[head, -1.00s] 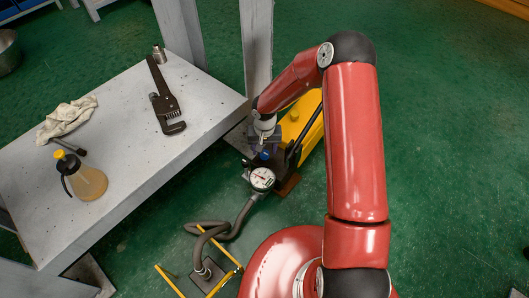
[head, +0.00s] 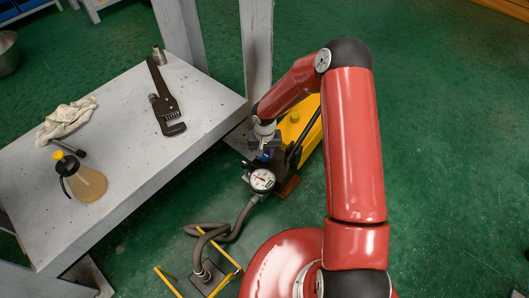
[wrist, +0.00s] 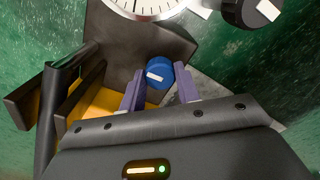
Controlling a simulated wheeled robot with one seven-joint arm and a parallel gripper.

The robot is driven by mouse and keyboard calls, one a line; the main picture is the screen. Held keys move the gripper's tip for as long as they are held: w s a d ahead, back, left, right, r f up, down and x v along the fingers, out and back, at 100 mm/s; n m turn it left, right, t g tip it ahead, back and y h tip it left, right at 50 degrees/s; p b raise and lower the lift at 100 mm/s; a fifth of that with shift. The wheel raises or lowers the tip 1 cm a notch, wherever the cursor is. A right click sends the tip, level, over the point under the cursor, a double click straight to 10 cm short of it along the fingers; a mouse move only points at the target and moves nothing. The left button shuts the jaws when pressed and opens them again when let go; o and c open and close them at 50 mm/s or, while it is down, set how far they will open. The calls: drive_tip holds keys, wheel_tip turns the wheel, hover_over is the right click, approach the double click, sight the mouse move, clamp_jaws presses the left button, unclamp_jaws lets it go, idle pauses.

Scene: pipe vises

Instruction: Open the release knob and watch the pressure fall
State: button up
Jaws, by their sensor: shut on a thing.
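A blue knob (wrist: 158,74) with a white mark sits between the two purple fingers of my gripper (wrist: 158,86) in the wrist view. My gripper is shut on this knob. In the head view my gripper (head: 265,142) points down at the pump, and the blue knob is only a small patch beneath it. The round pressure gauge (head: 262,180) has a white face and faces up toward the head camera. Its needle is too small to read surely. The gauge's lower rim (wrist: 145,10) also shows at the top of the wrist view.
A black knob (wrist: 252,12) with a white mark is at the wrist view's upper right. A grey hose (head: 238,222) runs from the gauge. The grey bench (head: 120,140) at left bears a pipe wrench (head: 163,100), a rag (head: 67,118) and an oil can (head: 84,180).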

drive_tip(key=shift+n, duration=0.3)
drive_tip(key=n, duration=0.2)
drive_tip(key=shift+n, duration=0.4)
drive_tip(key=n+p, duration=0.1)
drive_tip(key=n, duration=0.3)
drive_tip(key=shift+r+n, duration=0.1)
drive_tip(key=shift+n, duration=0.2)
drive_tip(key=n, duration=0.3)
drive_tip(key=shift+n+p, duration=0.6)
drive_tip(key=shift+n, duration=1.6)
drive_tip(key=o, duration=1)
